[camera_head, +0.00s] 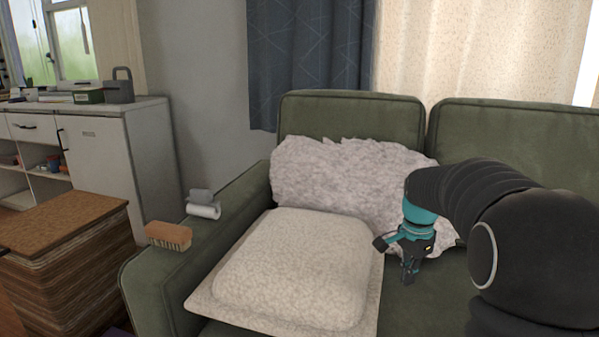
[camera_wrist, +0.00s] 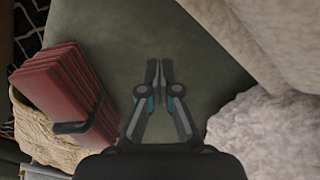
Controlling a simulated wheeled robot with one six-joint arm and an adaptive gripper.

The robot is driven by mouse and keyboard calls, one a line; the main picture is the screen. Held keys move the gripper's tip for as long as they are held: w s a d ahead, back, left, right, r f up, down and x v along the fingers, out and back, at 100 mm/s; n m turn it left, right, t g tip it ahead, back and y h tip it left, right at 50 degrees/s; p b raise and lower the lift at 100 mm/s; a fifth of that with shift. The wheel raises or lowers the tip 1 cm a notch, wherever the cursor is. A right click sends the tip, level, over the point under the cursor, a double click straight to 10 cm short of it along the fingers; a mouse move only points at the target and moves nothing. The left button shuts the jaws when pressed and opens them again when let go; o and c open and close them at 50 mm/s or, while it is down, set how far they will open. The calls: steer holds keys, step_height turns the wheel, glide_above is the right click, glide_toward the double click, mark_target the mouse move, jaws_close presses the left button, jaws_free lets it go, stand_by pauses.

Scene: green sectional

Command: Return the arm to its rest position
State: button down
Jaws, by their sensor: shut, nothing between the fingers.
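My gripper (camera_head: 410,274) hangs at the end of my black arm, in front of the green sectional (camera_head: 353,112), pointing down over the seat. In the wrist view my gripper (camera_wrist: 159,68) has its two fingers together with nothing between them. Below it lies bare green seat fabric (camera_wrist: 120,28). In the head view it is just right of a flat cream cushion (camera_head: 290,262) and in front of a fluffy pale pillow (camera_head: 335,178). My arm hides part of the sofa's right side.
A wooden brush (camera_head: 168,235) and a white lint roller (camera_head: 203,211) lie on the left armrest. A white cabinet (camera_head: 120,140) stands at the left.

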steer(key=s+a+r+n+t, duration=0.1)
steer(key=s+a+n, duration=0.2)
steer(key=s, duration=0.6)
steer(key=s+a+r+n+t, duration=0.1)
steer(key=s+a+n+t, duration=0.1)
steer(key=s+n, duration=0.4)
steer(key=s+a+r+n+t, duration=0.2)
steer(key=s+a+n, duration=0.2)
steer(key=s, duration=0.8)
steer(key=shift+a+n, duration=0.4)
